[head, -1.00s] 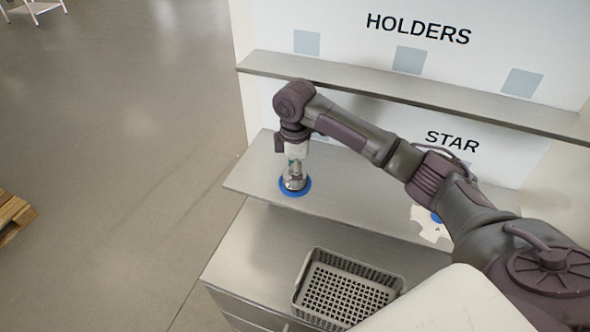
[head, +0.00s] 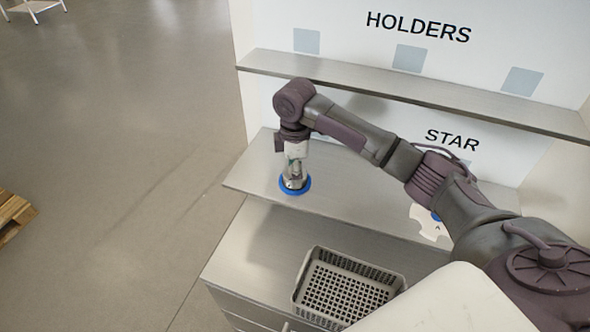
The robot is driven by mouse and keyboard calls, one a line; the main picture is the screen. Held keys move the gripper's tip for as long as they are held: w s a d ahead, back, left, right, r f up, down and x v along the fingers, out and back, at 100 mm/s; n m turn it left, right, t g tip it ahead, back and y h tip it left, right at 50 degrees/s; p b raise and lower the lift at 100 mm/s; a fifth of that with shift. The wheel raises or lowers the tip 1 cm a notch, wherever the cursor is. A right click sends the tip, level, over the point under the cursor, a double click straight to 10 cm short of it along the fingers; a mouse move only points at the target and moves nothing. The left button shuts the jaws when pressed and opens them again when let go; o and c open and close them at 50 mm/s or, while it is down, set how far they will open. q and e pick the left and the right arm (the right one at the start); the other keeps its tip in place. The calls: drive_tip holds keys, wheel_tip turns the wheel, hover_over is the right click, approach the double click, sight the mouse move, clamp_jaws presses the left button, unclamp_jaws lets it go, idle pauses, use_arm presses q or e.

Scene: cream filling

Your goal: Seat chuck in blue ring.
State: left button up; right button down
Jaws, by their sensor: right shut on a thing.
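The blue ring (head: 295,191) lies near the front left of the middle metal shelf. My right gripper (head: 294,182) points down over the ring, shut on a metallic piece that looks like the chuck (head: 293,184). The chuck's lower end is within the ring's outline in the head view. The gripper and chuck hide the ring's middle, so I cannot tell whether the chuck touches its bottom. My left gripper is not in view.
A grey basket (head: 349,288) stands on the lower counter (head: 260,245). A white star-shaped piece with a blue centre (head: 430,222) sits on the middle shelf (head: 350,205), partly behind my arm. The upper shelf (head: 400,92) runs above my arm and is bare.

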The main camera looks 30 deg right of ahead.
drive_tip(key=shift+f, duration=0.1)
idle(0.5)
drive_tip(key=shift+c, duration=1)
unclamp_jaws()
drive_tip(key=shift+f, duration=0.1)
drive_tip(key=shift+r, duration=3.55)
drive_tip(key=shift+s+f, duration=0.1)
